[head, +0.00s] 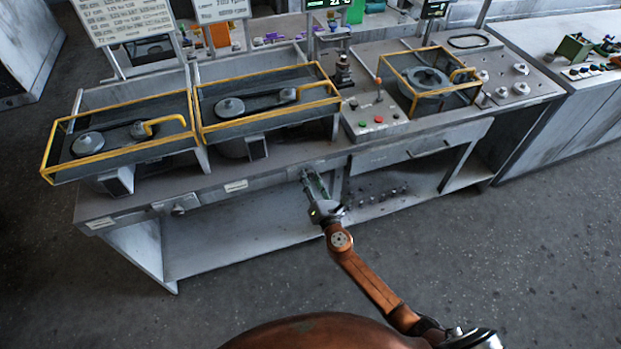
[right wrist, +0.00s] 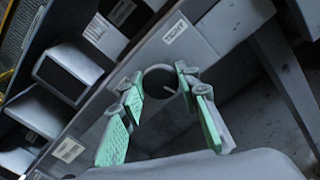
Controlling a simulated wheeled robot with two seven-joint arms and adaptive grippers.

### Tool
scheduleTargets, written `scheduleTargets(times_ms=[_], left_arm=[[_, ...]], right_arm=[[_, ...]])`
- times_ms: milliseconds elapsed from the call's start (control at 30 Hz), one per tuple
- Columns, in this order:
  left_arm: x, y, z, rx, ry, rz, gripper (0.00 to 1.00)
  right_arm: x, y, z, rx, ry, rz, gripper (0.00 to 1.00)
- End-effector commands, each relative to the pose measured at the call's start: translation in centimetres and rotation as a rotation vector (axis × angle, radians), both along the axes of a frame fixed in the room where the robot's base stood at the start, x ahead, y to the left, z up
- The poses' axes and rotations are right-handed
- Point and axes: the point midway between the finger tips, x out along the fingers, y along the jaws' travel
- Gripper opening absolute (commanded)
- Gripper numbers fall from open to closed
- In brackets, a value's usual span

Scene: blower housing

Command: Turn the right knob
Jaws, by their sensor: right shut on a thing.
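The right knob (right wrist: 160,80) is a round, dark-faced piece on the front of the grey bench, seen in the right wrist view. My right gripper (right wrist: 158,92) has its green-padded fingers on either side of the knob and is shut on it. In the head view my right gripper (head: 309,178) reaches the bench's front edge and hides most of the knob. The left knob (head: 178,209) sits farther left on the same front edge, clear of my arm. My left gripper is not in view.
The bench (head: 270,178) carries yellow-railed belt units (head: 120,138) on top. A control box (head: 377,122) with red and green buttons stands to the right. A drawer (head: 415,150) and an open lower shelf (head: 240,245) lie below. The floor in front is clear.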

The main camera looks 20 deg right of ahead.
Motion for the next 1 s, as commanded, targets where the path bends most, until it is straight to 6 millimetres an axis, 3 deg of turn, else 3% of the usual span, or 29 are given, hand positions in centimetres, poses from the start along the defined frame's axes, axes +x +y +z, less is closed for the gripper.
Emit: scheduleTargets(times_ms=[33,67,300,667,1000], left_arm=[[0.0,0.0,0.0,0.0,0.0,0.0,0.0],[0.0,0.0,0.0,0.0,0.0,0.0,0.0],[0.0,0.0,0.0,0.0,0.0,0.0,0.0],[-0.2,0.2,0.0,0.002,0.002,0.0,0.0],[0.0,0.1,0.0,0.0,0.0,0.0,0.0]], right_arm=[[0.0,-0.1,0.0,-0.001,0.0,-0.002,0.06],[0.0,-0.1,0.0,-0.001,0.0,-0.002,0.32],[0.0,-0.1,0.0,-0.001,0.0,-0.001,0.48],[-0.6,-0.1,-0.1,-0.001,0.0,0.0,0.48],[-6.9,-0.4,-0.1,-0.001,0.002,-0.002,0.48]])
